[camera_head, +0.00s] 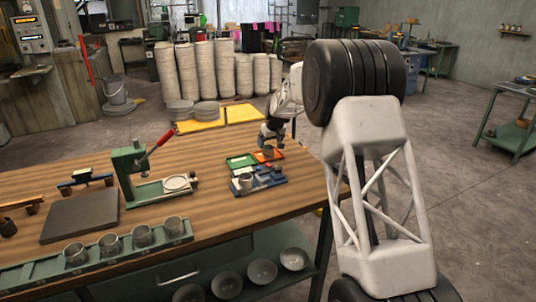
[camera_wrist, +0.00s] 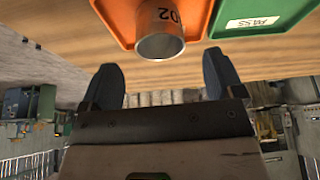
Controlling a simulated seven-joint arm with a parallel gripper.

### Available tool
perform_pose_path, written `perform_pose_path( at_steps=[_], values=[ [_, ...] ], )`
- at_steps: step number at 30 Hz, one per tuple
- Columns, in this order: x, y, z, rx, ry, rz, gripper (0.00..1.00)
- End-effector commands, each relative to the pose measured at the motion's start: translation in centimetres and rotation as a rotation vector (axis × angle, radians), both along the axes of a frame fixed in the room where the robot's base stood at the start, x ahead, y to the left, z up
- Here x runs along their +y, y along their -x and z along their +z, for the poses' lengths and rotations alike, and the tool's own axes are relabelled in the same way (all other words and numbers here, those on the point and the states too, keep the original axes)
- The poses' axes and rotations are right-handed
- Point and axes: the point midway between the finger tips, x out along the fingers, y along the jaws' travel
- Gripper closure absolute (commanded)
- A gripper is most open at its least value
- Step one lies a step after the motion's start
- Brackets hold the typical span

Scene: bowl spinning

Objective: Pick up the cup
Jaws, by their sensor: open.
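A grey metal cup (camera_wrist: 160,32) marked "02" is at the orange tray (camera_wrist: 119,22), its round mouth facing my wrist camera. In the head view a small grey cup (camera_head: 268,151) shows at the orange tray (camera_head: 276,156), just under my gripper (camera_head: 268,139). In the wrist view my gripper (camera_wrist: 162,62) is open and empty. Its two dark fingers are apart, to the left and right of the cup's mouth and a little short of it. I see no contact with the cup.
A green tray (camera_wrist: 258,18) with a "PASS" label adjoins the orange one. A fixture with a cup (camera_head: 246,181) stands in front. A green press (camera_head: 132,172) and a rack of several cups (camera_head: 100,258) are further left. Bare wooden tabletop (camera_head: 215,214) lies between.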

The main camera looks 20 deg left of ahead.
Motion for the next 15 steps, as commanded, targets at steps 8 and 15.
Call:
perform_pose_path(
  at_steps=[8,15],
  values=[
    [0.3,-0.2,-1.0,0.001,0.001,0.000,0.13],
    [0.8,-0.6,-2.9,0.002,0.001,0.000,0.13]
  ],
)
